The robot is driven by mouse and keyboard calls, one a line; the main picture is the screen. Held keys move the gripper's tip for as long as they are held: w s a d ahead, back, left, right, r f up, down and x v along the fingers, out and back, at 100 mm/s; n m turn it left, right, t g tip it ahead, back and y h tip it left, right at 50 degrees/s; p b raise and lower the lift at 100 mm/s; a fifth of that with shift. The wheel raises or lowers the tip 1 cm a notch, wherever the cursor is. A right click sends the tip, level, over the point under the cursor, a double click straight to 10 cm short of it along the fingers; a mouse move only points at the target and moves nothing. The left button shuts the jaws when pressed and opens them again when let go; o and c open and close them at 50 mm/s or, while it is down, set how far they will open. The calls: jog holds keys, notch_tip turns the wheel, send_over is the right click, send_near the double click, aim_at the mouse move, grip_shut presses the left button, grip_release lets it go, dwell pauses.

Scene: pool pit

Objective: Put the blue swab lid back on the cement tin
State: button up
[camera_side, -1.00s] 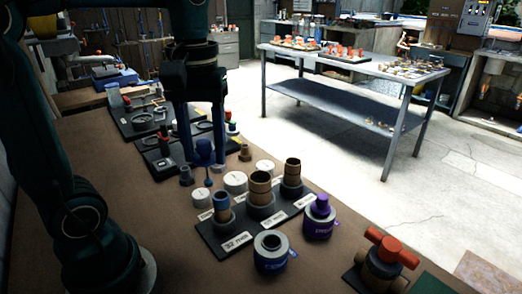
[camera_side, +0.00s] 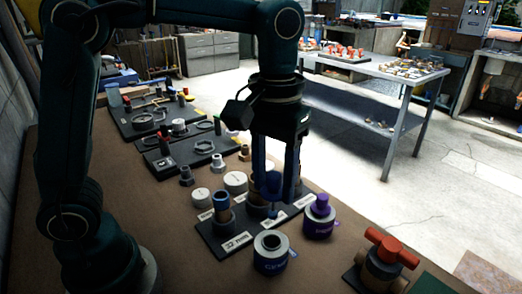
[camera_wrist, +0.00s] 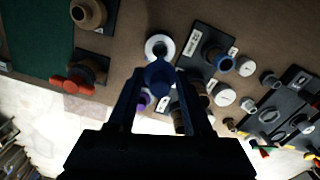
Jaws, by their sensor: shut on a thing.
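The blue swab lid (camera_side: 269,182) is held between the fingertips of my gripper (camera_side: 276,188), which is shut on it. In the side view it hangs above the pipe-fitting board. The lid also shows in the wrist view (camera_wrist: 159,77), between the two fingers of my gripper (camera_wrist: 160,90). The open cement tin (camera_side: 271,254) is grey with a blue label and stands on the bench, in front of the board. In the wrist view the tin (camera_wrist: 159,47) lies just beyond the lid, its lower edge partly hidden by it.
A purple-capped tin (camera_side: 319,218) stands right of the cement tin. The black board (camera_side: 212,240) with upright pipe pieces is behind it. A red-handled valve (camera_side: 386,252) stands at front right. White caps (camera_side: 235,182) and fittings lie behind the board. The bench left of the tin is bare.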

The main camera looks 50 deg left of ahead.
aim_at(272, 212)
jog(key=shift+f, duration=2.3)
jog(key=shift+f, duration=0.3)
jog(key=shift+f, duration=0.65)
jog(key=shift+f, duration=0.5)
jog(key=shift+f, duration=0.35)
jog(key=shift+f, duration=0.45)
jog(key=shift+f, duration=0.7)
jog(key=shift+f, duration=0.2)
